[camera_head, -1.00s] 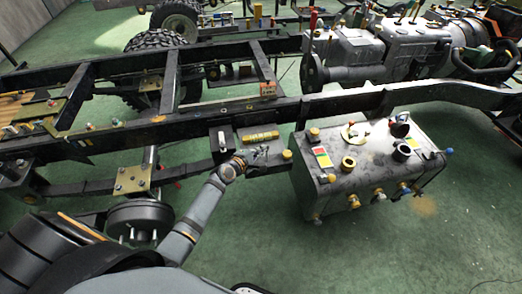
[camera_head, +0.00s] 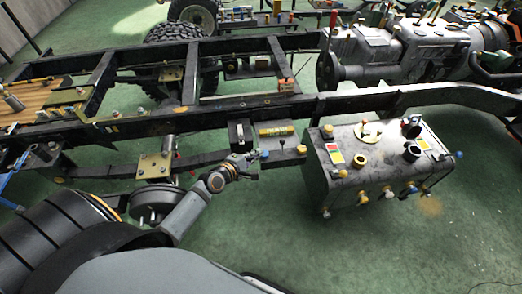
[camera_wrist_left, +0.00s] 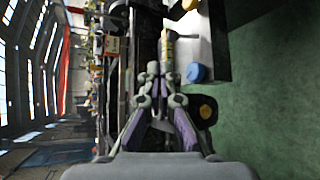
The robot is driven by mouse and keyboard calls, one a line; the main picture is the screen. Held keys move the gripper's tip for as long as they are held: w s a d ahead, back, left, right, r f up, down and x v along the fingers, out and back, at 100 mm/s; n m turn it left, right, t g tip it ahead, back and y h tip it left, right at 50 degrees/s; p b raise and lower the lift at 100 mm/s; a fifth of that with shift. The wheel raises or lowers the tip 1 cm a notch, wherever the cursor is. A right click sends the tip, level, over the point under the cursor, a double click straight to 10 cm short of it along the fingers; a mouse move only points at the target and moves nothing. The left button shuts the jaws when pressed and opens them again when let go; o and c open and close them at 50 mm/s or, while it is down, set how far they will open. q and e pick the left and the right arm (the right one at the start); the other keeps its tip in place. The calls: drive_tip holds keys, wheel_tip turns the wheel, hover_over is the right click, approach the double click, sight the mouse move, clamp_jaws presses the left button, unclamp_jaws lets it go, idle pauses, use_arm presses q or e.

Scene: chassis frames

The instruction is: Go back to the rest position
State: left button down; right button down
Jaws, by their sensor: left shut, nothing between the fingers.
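My left gripper (camera_head: 246,163) reaches in from the lower left, beside a small tray on the near side of the chassis frame (camera_head: 225,112). In the left wrist view the left gripper (camera_wrist_left: 160,72) has its fingertips together with nothing between them. A yellow cylinder (camera_head: 276,130) lies on the tray, just beyond the fingertips; it also shows in the left wrist view (camera_wrist_left: 168,48). Whether the fingertips touch the tray is unclear. My right gripper is not in view.
A grey tank (camera_head: 385,155) with caps and fittings stands right of the left gripper. A brake drum (camera_head: 155,203) with a gold plate (camera_head: 154,166) is to its left. An engine and gearbox (camera_head: 400,55) stand behind. Green floor (camera_head: 265,225) is clear in front.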

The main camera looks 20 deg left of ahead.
use_arm(q)
drive_tip(key=s+a+f+m+g+y, duration=0.1)
drive_tip(key=s+a+f+m+g, duration=0.2)
drive_tip(key=f, duration=0.5)
drive_tip(key=s+f+m+g+y, duration=0.1)
drive_tip(key=s+f+m, duration=0.1)
drive_tip(key=s+f, duration=0.5)
drive_tip(key=s+a+f+m+g+y, duration=0.1)
drive_tip(key=s+a+f+m+g, duration=0.15)
drive_tip(key=f, duration=0.65)
drive_tip(key=s+f+m+g, duration=0.2)
drive_tip(key=s+f+m, duration=0.2)
drive_tip(key=s, duration=0.6)
drive_tip(key=s+d+f+m+g+y, duration=0.1)
drive_tip(key=s+f+m, duration=0.3)
drive_tip(key=s, duration=0.5)
drive_tip(key=s+f+m+g+p, duration=0.1)
drive_tip(key=s+f+m+g, duration=0.2)
drive_tip(key=s+f, duration=0.4)
drive_tip(key=s+m, duration=0.1)
drive_tip(key=s, duration=0.2)
drive_tip(key=shift+s+d, duration=0.3)
drive_tip(key=shift+s, duration=0.05)
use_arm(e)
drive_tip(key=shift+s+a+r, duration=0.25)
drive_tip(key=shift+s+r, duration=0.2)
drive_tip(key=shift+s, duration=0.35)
